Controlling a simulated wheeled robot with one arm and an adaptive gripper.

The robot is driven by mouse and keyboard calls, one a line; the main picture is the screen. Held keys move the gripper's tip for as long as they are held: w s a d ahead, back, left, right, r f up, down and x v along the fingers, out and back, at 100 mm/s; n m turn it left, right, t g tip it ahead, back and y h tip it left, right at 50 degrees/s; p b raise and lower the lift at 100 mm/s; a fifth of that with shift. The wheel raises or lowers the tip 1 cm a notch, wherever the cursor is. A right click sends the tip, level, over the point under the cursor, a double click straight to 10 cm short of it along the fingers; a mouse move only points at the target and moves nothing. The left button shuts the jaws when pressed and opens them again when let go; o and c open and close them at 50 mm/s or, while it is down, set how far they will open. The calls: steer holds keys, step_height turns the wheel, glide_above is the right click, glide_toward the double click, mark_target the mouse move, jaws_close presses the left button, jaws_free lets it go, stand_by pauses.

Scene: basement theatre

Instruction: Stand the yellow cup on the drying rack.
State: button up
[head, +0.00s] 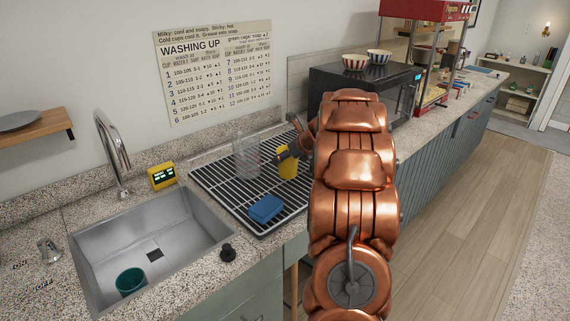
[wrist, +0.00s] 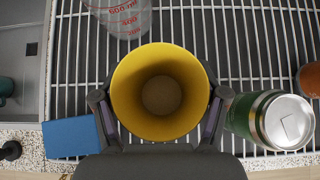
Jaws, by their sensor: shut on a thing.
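The yellow cup (head: 288,168) is upright over the right part of the drying rack (head: 220,199), with the arm close on its right. My gripper (wrist: 160,110) is shut on the yellow cup (wrist: 160,132), one finger on each side, and I look down into its empty inside. The rack's bars (wrist: 250,60) show around and below the cup. I cannot tell whether the cup's base touches the bars.
A clear measuring jug (head: 246,158) stands behind-left on the rack; a blue sponge (head: 265,208) lies at its front. A green metal-lidded flask (wrist: 268,118) is close right of the cup. The sink (head: 180,235) holds a teal cup (head: 131,282).

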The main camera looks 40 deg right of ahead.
mark_target(286, 164)
steer(key=shift+w+d, duration=0.1)
steer(key=shift+w, duration=0.1)
steer(key=shift+w+f, duration=0.15)
steer(key=shift+f, duration=0.05)
steer(key=shift+f+p, duration=0.3)
steer(key=shift+f, duration=1.35)
steer(key=shift+f, duration=0.2)
steer(key=o, duration=1.4)
steer(key=shift+r, duration=0.1)
steer(key=shift+r, duration=0.2)
steer(key=b+v, duration=0.1)
steer(key=v, duration=1.1)
